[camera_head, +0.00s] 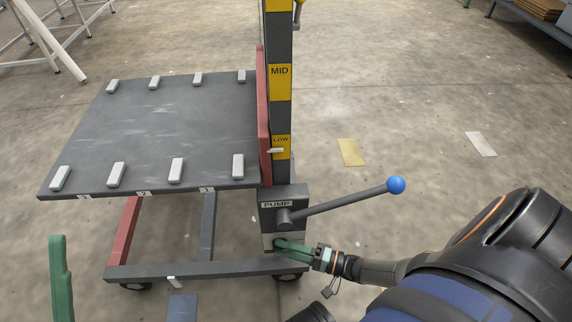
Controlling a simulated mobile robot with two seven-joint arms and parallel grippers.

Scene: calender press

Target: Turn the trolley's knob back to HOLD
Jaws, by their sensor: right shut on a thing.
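The trolley has a dark platform (170,125), a red and dark mast (280,110) and a grey pump box (283,199) marked PUMP. A lever (340,200) with a blue ball end (396,185) rises to the right from the box. The knob (276,243) is low on the box's light lower face and mostly covered by my right gripper (285,246). The green fingers of that gripper are shut on it. No HOLD mark is readable.
The mast carries yellow MID (280,82) and LOW (281,146) labels. Several light blocks lie on the platform along two edges. The trolley's lower frame (205,268) runs close to my right gripper. Open concrete floor lies to the right, with flat yellow (352,152) and whitish (480,144) pieces.

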